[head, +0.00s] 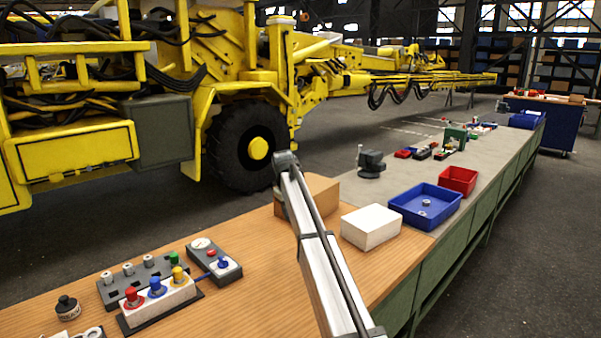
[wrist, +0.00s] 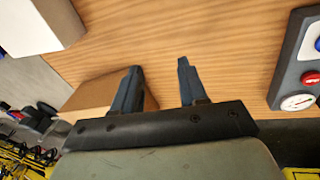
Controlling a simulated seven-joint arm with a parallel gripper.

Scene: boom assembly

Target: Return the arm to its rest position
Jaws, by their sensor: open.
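My arm (head: 318,250) reaches from the bottom of the head view up over the wooden bench, ending near the brown cardboard box (head: 318,192). The gripper itself is not clearly seen in the head view. In the wrist view my gripper (wrist: 158,66) is open, its two dark fingers apart with only bare wooden bench top (wrist: 180,30) visible between them. The left finger overlaps the cardboard box (wrist: 88,96) in the picture. Whether they touch cannot be told.
A white box (head: 370,227) and a blue tray (head: 437,221) stand right of my arm, with a red tray (head: 458,180) beyond. A gauge box (head: 203,246) and a button panel (head: 157,305) lie to the left. Bare bench top lies between the panel and my arm.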

